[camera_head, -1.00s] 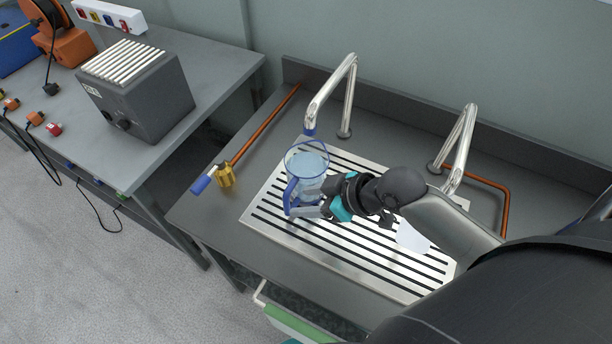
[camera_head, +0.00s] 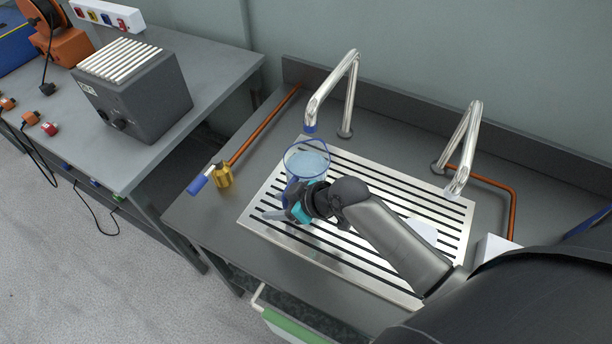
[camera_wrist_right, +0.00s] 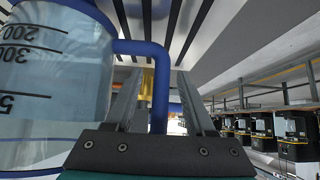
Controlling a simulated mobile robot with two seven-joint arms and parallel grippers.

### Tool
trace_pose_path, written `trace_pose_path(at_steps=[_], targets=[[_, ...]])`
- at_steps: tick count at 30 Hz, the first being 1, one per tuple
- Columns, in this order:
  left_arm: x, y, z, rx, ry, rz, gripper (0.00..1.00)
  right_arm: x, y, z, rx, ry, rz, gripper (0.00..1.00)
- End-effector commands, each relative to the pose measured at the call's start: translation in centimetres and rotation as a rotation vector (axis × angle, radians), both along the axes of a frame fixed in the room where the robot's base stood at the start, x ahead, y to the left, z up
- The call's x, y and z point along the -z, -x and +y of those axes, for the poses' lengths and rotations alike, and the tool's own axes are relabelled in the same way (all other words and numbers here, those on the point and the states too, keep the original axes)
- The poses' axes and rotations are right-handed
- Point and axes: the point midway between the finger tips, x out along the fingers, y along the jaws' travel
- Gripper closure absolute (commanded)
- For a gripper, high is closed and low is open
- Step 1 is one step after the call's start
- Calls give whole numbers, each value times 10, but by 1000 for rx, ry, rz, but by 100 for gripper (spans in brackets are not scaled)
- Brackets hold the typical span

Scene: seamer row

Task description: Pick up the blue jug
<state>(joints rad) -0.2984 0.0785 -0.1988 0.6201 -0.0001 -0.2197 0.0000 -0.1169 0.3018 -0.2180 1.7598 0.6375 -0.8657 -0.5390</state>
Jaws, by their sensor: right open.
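The blue jug (camera_head: 308,163) is clear with a blue rim and stands on the slatted drainer (camera_head: 440,208). My right gripper (camera_head: 280,207) is at its near side, open, and hides part of its lower body and handle. In the right wrist view, the jug (camera_wrist_right: 55,75) fills the left side, with dark volume marks. Its blue handle (camera_wrist_right: 158,85) shows between my two open fingers, apart from the left finger as far as I can tell; contact with the right one is unclear. My left gripper is in neither view.
Two steel taps (camera_head: 348,92) (camera_head: 463,150) stand behind the drainer. A brass valve (camera_head: 222,176) with a blue lever is on the bench to the left. A white round object (camera_head: 423,229) lies on the drainer, partly behind my forearm.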

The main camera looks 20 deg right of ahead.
Motion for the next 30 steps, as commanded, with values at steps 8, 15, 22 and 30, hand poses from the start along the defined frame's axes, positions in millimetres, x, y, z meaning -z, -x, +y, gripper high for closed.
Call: trace_pose_path(at_steps=[8, 15, 22, 30], targets=[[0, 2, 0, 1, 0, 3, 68, 0, 0, 0, 0, 0, 0, 57], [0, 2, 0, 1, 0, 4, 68, 0, 0, 0, 0, 0, 0, 84], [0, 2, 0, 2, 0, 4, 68, 0, 0, 0, 0, 0, 0, 100], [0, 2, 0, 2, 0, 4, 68, 0, 0, 0, 0, 1, 1, 100]])
